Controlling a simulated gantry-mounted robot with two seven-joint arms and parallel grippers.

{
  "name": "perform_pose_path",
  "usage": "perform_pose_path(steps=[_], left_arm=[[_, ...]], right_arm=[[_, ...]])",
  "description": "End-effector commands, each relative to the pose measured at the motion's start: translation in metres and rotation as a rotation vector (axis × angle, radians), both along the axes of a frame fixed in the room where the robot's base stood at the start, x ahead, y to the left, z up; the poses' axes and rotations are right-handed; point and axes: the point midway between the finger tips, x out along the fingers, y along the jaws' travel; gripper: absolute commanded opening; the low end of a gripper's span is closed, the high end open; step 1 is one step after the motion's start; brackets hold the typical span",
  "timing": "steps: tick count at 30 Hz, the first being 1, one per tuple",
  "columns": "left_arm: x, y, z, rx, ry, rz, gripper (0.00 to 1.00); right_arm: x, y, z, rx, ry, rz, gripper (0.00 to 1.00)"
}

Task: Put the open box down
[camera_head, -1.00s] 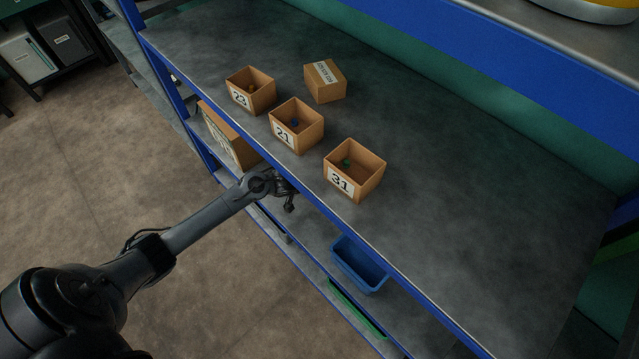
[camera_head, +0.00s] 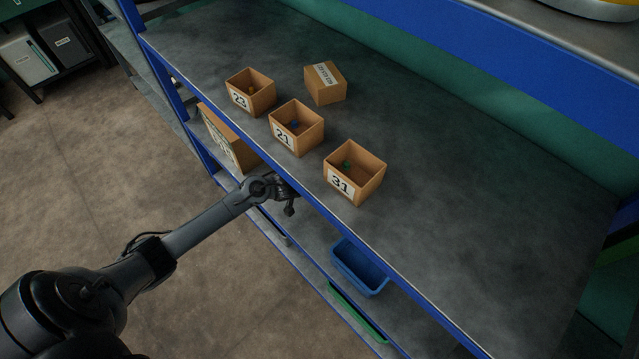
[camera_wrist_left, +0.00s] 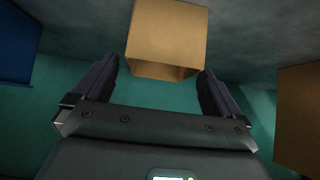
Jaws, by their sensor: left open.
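An open brown box (camera_wrist_left: 167,35) shows in the left wrist view, which looks upside down. Its dark opening faces the picture's bottom, and its other end is against the grey shelf surface (camera_wrist_left: 75,22). My left gripper (camera_wrist_left: 158,80) is open, with one finger on each side of the box's opened end and a visible gap to it. In the head view my left gripper (camera_head: 289,199) is at the lower shelf, partly hidden under the upper shelf's blue edge, and this box is hidden there. My right gripper is not in view.
On the upper shelf (camera_head: 470,225) stand open boxes 23 (camera_head: 262,99), 21 (camera_head: 310,137) and 31 (camera_head: 365,186), and a closed box (camera_head: 330,90). Below are a larger box (camera_head: 228,137) and a blue bin (camera_head: 360,268). The wrist view shows another brown surface (camera_wrist_left: 300,120) at right.

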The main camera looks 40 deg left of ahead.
Motion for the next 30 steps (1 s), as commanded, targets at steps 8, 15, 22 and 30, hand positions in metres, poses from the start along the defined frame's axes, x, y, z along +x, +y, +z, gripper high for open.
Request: perform_pose_path(steps=[8, 15, 22, 30], left_arm=[[-0.02, 0.002, 0.025, 0.002, 0.001, -0.001, 0.99], [-0.052, 0.005, 0.057, 0.001, 0.002, -0.001, 0.99], [-0.075, 0.007, 0.078, 0.001, 0.002, -0.001, 0.99], [-0.111, -0.03, 0.084, 0.052, 0.037, -0.008, 0.99]], right_arm=[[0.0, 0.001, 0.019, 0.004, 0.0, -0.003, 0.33], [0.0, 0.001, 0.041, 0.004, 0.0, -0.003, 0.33], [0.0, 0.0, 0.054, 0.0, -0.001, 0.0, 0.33], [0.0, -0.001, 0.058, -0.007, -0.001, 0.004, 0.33]])
